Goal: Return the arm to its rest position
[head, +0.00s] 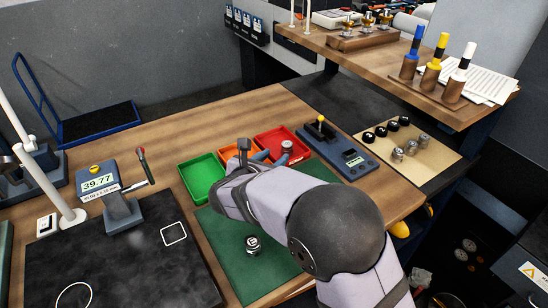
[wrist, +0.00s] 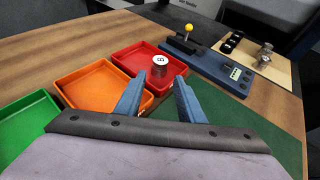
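My gripper (wrist: 157,92) shows two blue fingers spread apart in the wrist view, with nothing between them. In the head view my gripper (head: 272,157) is at the near side of the red tray (head: 267,138), and my arm reaches in from the lower right. A small metal part marked B (wrist: 160,66) stands upright in the red tray (wrist: 126,57), beyond the fingertips and apart from them. The same part (head: 287,147) shows in the head view.
An orange tray (wrist: 85,90) and a green tray (head: 203,178) stand left of the red one. Another metal part (head: 252,244) is on the green mat (head: 222,238). A blue device with a yellow knob (head: 340,150) stands right of the trays.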

